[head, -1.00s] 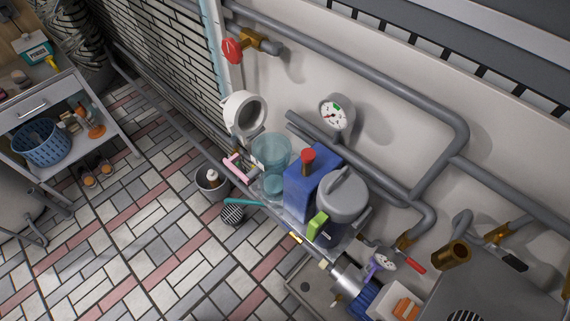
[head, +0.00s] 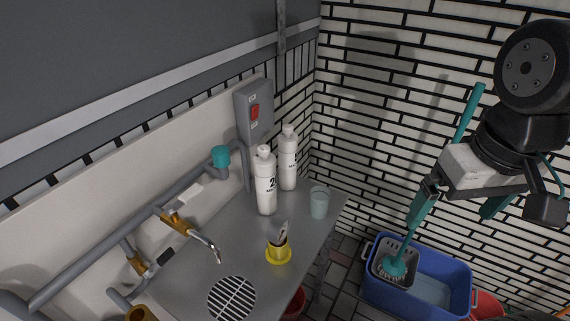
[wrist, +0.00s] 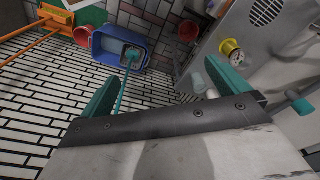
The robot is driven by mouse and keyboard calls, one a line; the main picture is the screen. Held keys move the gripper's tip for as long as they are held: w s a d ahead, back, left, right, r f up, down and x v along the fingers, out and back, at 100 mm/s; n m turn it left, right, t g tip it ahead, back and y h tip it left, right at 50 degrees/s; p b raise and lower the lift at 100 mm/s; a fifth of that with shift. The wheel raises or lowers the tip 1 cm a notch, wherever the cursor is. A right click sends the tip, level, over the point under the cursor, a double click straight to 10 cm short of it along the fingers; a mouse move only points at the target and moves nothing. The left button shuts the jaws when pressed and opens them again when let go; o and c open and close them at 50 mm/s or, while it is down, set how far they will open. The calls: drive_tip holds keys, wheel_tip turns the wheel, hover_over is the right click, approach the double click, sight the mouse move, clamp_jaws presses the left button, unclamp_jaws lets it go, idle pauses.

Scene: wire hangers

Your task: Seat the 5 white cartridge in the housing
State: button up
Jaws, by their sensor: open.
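Two white bottle-like cylinders with dark print stand on the grey counter in the head view. The farther one (head: 288,158) has print too small to read. I cannot tell whether either is the 5 cartridge. No housing can be made out for certain now. My gripper (head: 456,208) hangs in the air at the right, well apart from both cylinders. In the wrist view my gripper (wrist: 162,72) has its teal fingers wide apart with nothing between them.
On the counter (head: 200,275) are a clear cup (head: 319,202) near the edge, a yellow-based holder (head: 278,252), a tap (head: 205,243) and a grate (head: 232,298). A switch box (head: 254,110) is on the wall. A blue tub (head: 435,285) with a mop stands below my gripper.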

idle(0.4)
drive_tip(key=shift+a, duration=0.1)
drive_tip(key=c, duration=0.4)
drive_tip(key=m+g, duration=0.2)
drive_tip(key=m, duration=0.3)
approach(288, 126)
drive_tip(key=s+f, duration=0.2)
drive_tip(key=f, duration=0.1)
drive_tip(key=s+f, duration=0.1)
drive_tip(key=f, duration=0.1)
drive_tip(key=shift+d, duration=0.25)
drive_tip(key=shift+c, duration=0.2)
drive_tip(key=shift+w+a+r+m+t, duration=0.15)
drive_tip(key=shift+w+r+m, duration=0.2)
drive_tip(key=shift+w+r, duration=0.25)
drive_tip(key=shift+w+a+r+m+t, duration=0.15)
drive_tip(key=shift+w+r+m, duration=0.2)
drive_tip(key=shift+w+r, duration=0.2)
drive_tip(key=shift+f+m, duration=0.25)
drive_tip(key=shift+m, duration=0.15)
drive_tip(key=shift+w+f, duration=0.15)
drive_tip(key=shift+f, duration=3.55)
